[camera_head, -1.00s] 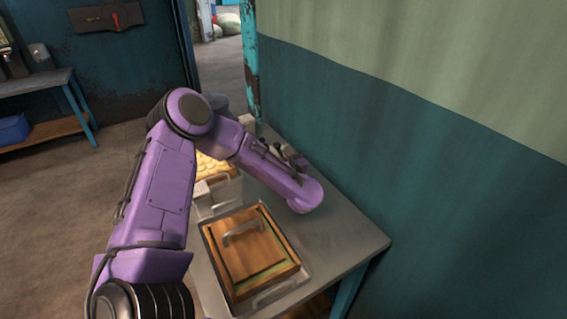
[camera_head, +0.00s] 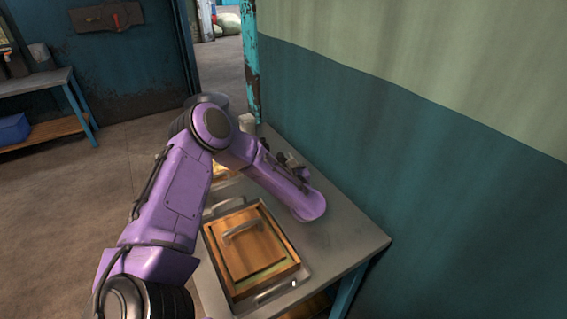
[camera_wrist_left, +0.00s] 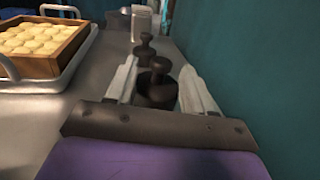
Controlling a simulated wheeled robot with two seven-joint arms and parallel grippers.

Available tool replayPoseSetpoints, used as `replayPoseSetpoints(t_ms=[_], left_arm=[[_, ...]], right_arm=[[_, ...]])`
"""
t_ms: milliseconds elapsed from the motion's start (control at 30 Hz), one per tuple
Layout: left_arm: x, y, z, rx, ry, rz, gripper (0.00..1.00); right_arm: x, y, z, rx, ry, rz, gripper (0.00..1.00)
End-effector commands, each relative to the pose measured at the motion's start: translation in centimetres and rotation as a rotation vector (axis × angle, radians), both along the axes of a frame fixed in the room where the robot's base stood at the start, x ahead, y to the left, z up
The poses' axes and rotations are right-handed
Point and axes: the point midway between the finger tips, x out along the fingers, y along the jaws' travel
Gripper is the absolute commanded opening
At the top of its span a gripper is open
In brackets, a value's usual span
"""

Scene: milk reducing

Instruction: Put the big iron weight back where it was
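My left gripper (camera_wrist_left: 160,70) is low over the metal table, its two pale fingers spread apart. A dark iron weight (camera_wrist_left: 157,86) with a round knob stands upright between and just ahead of the fingers in the left wrist view. Narrow gaps seem to show on both sides of it; its lower part is hidden by the gripper body. A second dark knobbed weight (camera_wrist_left: 145,48) stands just beyond it and looks smaller. In the head view my left forearm covers most of this spot. My right gripper is out of view.
A wooden box with a handled lid (camera_head: 243,240) sits in a metal tray (camera_head: 292,284) at the table's near end. A wooden box of pale round pieces (camera_wrist_left: 40,38) is left of the weights. A jar (camera_wrist_left: 142,20) stands behind them. A teal wall (camera_wrist_left: 250,50) borders the right.

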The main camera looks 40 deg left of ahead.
Motion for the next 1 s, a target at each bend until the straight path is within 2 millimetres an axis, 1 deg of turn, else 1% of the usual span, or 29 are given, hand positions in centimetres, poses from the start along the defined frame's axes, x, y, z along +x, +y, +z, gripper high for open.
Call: replayPoseSetpoints(t_ms=[167, 233, 267, 367, 600, 700, 833, 1000], left_arm=[[0.0, 0.0, 0.1, 0.000, 0.000, 0.000, 0.52], [0.0, 0.0, 0.6, 0.000, 0.000, 0.000, 0.52], [-0.1, -0.2, 0.4, 0.000, 0.000, -0.001, 0.52], [-0.9, -2.0, 0.1, 0.001, 0.000, -0.006, 0.52], [-3.8, -7.6, 0.0, 0.002, 0.000, -0.006, 0.52], [-4.7, -9.2, 0.1, 0.001, 0.000, -0.003, 0.52], [-5.4, -10.4, 0.2, 0.001, 0.000, -0.001, 0.52], [-5.6, -10.7, 0.3, 0.000, 0.001, 0.000, 0.52]], right_arm=[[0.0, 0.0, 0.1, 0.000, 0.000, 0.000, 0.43], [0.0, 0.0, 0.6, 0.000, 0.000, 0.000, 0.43], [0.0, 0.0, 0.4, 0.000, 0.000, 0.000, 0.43], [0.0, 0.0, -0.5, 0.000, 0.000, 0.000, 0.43], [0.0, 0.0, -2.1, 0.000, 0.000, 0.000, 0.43], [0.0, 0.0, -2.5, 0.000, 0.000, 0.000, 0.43], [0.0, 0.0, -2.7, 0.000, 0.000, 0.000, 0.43], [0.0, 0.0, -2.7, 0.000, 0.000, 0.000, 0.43]])
